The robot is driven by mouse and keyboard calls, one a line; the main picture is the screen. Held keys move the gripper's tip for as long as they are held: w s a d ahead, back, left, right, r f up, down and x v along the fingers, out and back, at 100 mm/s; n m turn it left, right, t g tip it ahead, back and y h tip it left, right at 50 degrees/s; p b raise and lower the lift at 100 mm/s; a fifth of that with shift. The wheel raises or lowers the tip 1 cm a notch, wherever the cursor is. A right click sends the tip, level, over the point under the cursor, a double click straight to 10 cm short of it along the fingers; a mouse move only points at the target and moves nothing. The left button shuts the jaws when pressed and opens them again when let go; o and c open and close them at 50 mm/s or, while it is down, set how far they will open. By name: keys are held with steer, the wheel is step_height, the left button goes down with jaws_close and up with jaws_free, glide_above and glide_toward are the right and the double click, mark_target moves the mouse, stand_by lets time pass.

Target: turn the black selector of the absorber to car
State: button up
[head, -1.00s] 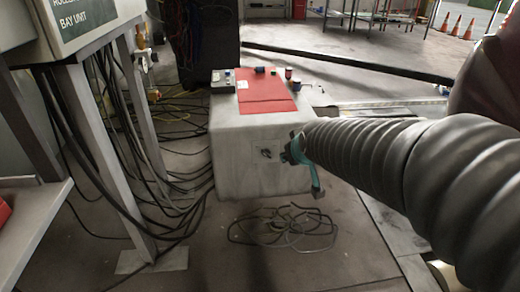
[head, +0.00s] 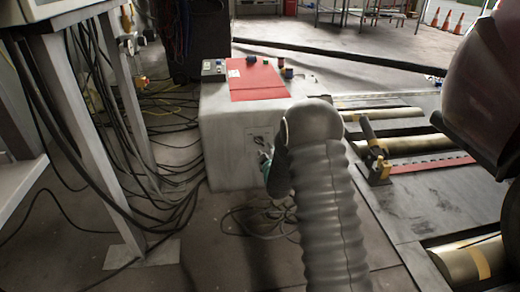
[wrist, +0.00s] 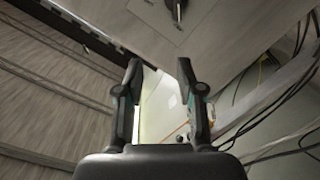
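The absorber is a pale grey box (head: 222,150) with a red sheet on top, left of centre in the head view. The black selector (wrist: 177,9) sits on a light plate on its face, at the top edge of the wrist view. Its pointer direction and the labels are too small to read. My gripper (wrist: 159,68) is open, with a clear gap between its dark fingers and nothing in it. The selector lies beyond the fingertips, apart from them. In the head view my arm mostly hides my gripper, and only a teal and dark part (head: 267,168) shows beside the box.
Loose cables (head: 255,218) lie on the floor by the box, and many black cables hang from the bench at left. Rollers (head: 405,145) and a brass-coloured fitting (head: 377,165) lie to the right. A dark red rounded body (head: 490,95) overhangs at far right.

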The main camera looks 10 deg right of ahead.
mark_target(260, 143)
step_height(260, 143, down, 7)
steer(key=n+t, duration=0.1)
steer(key=w+b, duration=0.2)
steer(key=w, duration=1.2)
steer(key=shift+w, duration=0.25)
jaws_close()
